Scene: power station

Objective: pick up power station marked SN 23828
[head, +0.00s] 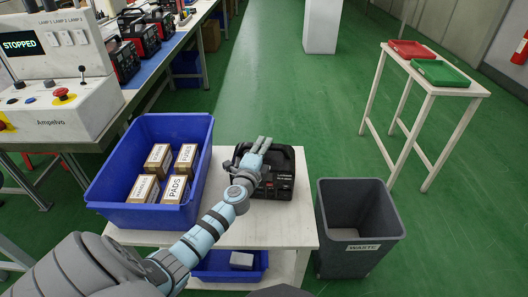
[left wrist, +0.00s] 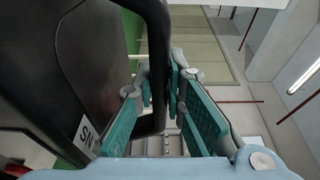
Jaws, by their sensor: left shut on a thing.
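A black power station (head: 283,180) stands on the white table in the middle of the head view. My left gripper (head: 262,145) reaches over its top from the left. In the left wrist view the power station's black body (left wrist: 95,60) fills the left side, and the fingers (left wrist: 172,100) are shut on its handle. A white label (left wrist: 86,136) on it starts with "SN"; I cannot read the number. More power stations (head: 144,35) stand along the blue bench at upper left. My right gripper is not in view.
A blue bin (head: 202,180) with several cartons stands left of the power station on the white table (head: 290,215). A grey waste bin (head: 360,260) is close on the right. A side table (head: 455,90) holds red and green trays. Green floor is clear beyond.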

